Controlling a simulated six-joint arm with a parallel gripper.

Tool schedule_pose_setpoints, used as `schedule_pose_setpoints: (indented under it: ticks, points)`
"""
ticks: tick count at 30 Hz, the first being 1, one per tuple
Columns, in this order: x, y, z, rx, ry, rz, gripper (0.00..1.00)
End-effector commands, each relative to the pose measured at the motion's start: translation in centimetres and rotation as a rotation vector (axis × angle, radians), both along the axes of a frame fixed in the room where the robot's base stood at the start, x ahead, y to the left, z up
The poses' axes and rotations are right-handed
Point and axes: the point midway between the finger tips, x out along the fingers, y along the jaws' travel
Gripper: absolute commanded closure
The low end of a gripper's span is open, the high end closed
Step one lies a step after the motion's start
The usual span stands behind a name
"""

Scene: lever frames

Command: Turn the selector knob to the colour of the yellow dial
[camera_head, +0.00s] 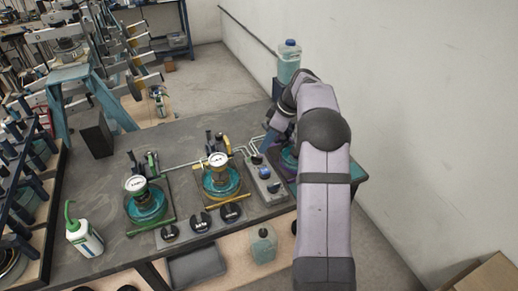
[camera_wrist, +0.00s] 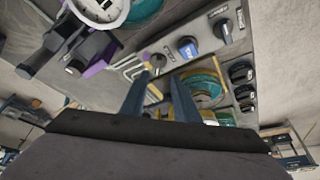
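The yellow dial (camera_head: 217,160) is a white-faced gauge on a yellow-trimmed teal base, in the middle of the bench in the head view. A grey panel with several knobs stands just right of it. One knob with a blue body (camera_head: 264,172) sits mid-panel; it also shows in the wrist view (camera_wrist: 187,47), between two darker knobs. I cannot tell which knob is the selector or read its label.
A green-trimmed dial (camera_head: 135,184) stands left. A purple-trimmed station (camera_wrist: 100,62) with a white gauge (camera_wrist: 101,8) is close in the wrist view. Thin pipes join the stations. A green-capped bottle (camera_head: 84,235) stands front left, and a water jug (camera_head: 288,62) behind my arm.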

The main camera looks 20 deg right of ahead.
Motion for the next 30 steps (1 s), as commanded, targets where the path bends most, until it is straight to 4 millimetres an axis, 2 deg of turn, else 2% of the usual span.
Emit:
schedule_pose_setpoints:
  ticks: [6,11,24,30]
  points:
    - [0.3,-0.3,0.1,0.001,-0.012,0.016,0.72]
    - [0.5,0.0,-0.6,0.001,-0.01,0.015,0.72]
    - [1.8,1.6,-5.4,0.001,-0.009,0.015,0.72]
    - [2.0,1.9,-6.5,0.0,-0.011,0.014,0.72]
